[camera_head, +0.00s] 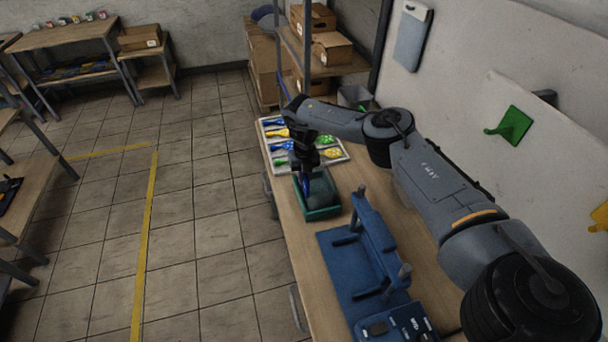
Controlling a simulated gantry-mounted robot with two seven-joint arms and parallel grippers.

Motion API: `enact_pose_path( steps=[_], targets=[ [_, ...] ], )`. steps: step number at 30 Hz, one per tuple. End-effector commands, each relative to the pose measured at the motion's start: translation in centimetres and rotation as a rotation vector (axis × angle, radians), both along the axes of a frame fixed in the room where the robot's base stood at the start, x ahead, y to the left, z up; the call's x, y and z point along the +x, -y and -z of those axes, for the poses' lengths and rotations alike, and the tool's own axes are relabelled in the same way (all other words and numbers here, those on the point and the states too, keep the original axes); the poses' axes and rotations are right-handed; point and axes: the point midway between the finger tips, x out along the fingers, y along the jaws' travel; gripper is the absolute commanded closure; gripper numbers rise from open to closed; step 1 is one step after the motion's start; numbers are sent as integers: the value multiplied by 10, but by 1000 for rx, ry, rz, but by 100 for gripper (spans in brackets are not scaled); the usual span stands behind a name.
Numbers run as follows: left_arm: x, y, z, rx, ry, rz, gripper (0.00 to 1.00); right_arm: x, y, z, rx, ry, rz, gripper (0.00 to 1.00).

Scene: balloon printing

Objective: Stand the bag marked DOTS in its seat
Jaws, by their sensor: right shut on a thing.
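My right gripper (304,172) points down over the near edge of the white tray, at the left side of the green box. It is shut on a small dark blue thing (305,187), mostly hidden by the gripper and too small to identify. The green box (322,213) stands on the wooden bench and has a dark grey block or pad inside it. I cannot make out the word DOTS on anything, and I cannot tell which place is the bag's seat. My left gripper is not in view.
The white tray (335,165) holds several blue, yellow and green balloon-shaped pieces. A blue fixture (345,275) with upright posts stands nearer on the bench (290,230). My right arm reaches across the bench's right side. Shelves with cardboard boxes (332,48) stand behind.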

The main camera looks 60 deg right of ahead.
Motion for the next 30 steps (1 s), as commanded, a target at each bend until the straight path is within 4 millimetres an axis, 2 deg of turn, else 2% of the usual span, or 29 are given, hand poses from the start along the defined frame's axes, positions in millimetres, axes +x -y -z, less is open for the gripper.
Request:
enact_pose_path(
  steps=[11,12,17,30],
  targets=[
    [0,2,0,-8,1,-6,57,0,0,2,0,0,0,100],
    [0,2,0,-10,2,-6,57,0,0,2,0,0,0,79],
    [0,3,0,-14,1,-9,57,0,0,2,0,0,0,55],
    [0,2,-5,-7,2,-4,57,2,-1,-3,1,1,0,54]
  ],
)
